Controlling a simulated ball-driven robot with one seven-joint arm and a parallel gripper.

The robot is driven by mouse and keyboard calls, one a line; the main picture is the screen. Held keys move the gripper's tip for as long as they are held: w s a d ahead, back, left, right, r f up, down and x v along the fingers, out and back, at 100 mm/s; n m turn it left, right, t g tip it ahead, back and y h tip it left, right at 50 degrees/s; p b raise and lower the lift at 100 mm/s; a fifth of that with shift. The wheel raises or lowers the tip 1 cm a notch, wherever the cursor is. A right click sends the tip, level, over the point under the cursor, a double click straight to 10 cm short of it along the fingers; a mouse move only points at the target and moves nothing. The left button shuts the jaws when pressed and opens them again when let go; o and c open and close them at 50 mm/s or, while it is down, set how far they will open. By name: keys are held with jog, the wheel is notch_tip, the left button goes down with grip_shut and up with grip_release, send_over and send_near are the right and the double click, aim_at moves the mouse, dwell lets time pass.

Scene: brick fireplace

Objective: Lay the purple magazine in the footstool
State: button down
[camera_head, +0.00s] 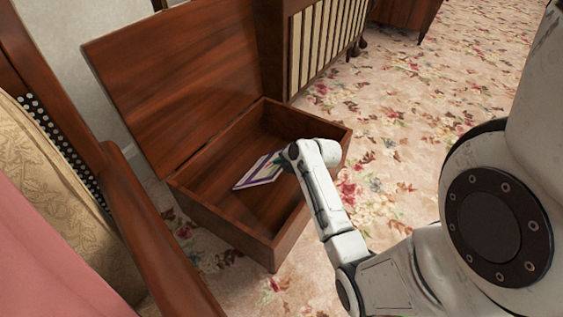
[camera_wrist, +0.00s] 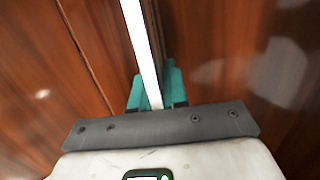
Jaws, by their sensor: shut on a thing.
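The footstool (camera_head: 228,227) is an open brown wooden box with its lid (camera_head: 175,80) raised at the back. The purple magazine (camera_head: 258,174), purple and white with a patterned cover, is inside the box outline, tilted. Whether it touches the box floor I cannot tell. My gripper (camera_head: 284,160) reaches over the right side of the box and is shut on the magazine's right end. In the wrist view the magazine (camera_wrist: 141,50) shows edge-on as a white strip between the teal fingertips of my gripper (camera_wrist: 153,92), with brown wood on both sides.
A wooden armchair (camera_head: 150,225) with cushions stands close on the left. A wooden cabinet with a slatted cream front (camera_head: 325,40) stands behind the box. Floral carpet (camera_head: 430,120) is clear to the right.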

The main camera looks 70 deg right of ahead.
jog(key=shift+r, duration=0.1)
jog(key=c, duration=1.1)
grip_release()
jog(key=shift+o, duration=0.2)
jog(key=p+v, duration=0.5)
jog(key=v, duration=0.5)
jog(key=shift+s+a+r, duration=0.2)
jog(key=shift+s, duration=0.1)
